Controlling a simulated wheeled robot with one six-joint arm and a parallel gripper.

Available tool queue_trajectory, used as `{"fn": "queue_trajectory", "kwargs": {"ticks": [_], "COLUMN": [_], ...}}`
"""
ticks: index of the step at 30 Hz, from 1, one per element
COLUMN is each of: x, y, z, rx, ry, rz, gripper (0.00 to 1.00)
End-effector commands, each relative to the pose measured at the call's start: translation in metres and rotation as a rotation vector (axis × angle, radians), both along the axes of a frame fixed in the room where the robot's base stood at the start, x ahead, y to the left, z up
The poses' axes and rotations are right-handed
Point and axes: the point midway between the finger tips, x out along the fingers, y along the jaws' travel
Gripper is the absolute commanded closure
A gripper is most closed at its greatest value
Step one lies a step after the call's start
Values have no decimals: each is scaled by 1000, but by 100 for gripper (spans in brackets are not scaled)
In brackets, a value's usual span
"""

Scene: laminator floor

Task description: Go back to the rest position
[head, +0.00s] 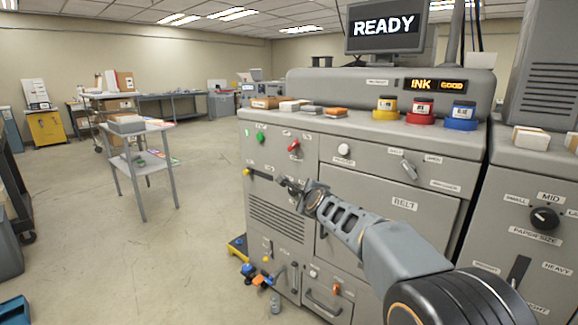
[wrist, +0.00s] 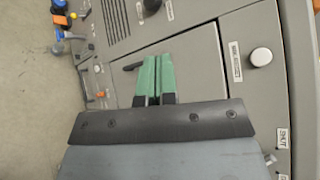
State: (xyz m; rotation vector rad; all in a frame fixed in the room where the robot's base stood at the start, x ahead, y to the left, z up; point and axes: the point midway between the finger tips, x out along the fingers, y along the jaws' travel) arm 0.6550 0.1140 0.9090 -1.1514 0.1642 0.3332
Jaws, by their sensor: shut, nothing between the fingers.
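My gripper (head: 280,180) is at the end of my arm, in front of the grey machine (head: 285,220), near its left front panel. In the wrist view its two green fingers (wrist: 152,80) lie side by side, shut and empty, in front of the grey panel. A dark handle shows just left of the fingertips in the wrist view. I cannot tell whether the fingertips touch the panel. My arm reaches in from the lower right of the head view.
The machine has a green button (head: 261,138), a red switch (head: 294,146) and a white knob (head: 344,150). Ink jars stand on its top. A READY screen (head: 384,27) is above. A small grey table (head: 140,128) stands left. Open floor (head: 190,240) lies between.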

Motion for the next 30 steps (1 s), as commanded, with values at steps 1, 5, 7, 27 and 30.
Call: {"fn": "queue_trajectory", "kwargs": {"ticks": [1, 5, 7, 27, 30], "x": [-23, -84, -120, -349, -349], "y": [-7, -23, -33, -110, -110], "z": [41, 72, 86, 118, 118], "rx": [-129, -478, -657, -1473, -1473], "ry": [27, 111, 158, 443, 443], "rz": [66, 273, 395, 1292, 1292], "gripper": [100, 100, 100, 100, 100]}}
